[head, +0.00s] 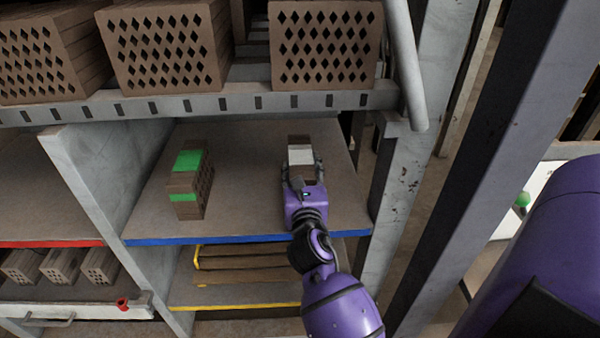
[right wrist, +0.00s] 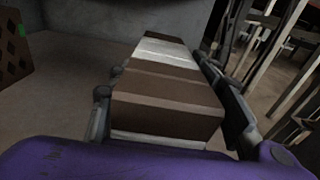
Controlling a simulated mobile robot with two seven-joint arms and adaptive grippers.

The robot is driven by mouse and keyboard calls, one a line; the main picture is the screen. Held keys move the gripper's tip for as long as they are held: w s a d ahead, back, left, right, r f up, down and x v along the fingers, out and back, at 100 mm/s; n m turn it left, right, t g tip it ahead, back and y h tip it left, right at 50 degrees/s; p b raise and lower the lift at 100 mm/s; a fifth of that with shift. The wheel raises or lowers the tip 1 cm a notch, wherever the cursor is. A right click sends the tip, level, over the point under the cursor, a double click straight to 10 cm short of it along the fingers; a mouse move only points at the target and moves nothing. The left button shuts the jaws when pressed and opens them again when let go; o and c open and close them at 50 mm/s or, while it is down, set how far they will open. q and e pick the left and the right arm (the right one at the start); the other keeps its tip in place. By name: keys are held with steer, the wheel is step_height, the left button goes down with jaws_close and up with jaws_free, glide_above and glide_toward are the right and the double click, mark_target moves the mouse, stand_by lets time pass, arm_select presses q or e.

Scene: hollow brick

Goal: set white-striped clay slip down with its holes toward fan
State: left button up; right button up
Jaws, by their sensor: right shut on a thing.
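The white-striped clay slip (head: 300,142) is a brown block with white bands, over the right part of the blue-edged shelf. My right gripper (head: 302,172) is shut on it, with one finger along each long side. In the right wrist view the slip (right wrist: 165,90) lies lengthwise between the fingers (right wrist: 170,100). I cannot tell whether it touches the shelf. Its holes are hidden in both views. I cannot make out a fan in either view. My left gripper is not in view.
A green-striped slip (head: 183,182) stands at left on the blue-edged shelf (head: 245,215), its holes facing right. Bare shelf lies between the slips. Large perforated bricks (head: 165,50) sit on the rack above. A grey post (head: 400,170) bounds the right side. Smaller bricks (head: 60,268) sit lower left.

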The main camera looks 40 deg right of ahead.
steer(key=shift+r, duration=0.2)
steer(key=shift+f, duration=0.15)
steer(key=o, duration=1.3)
steer(key=shift+f, duration=0.15)
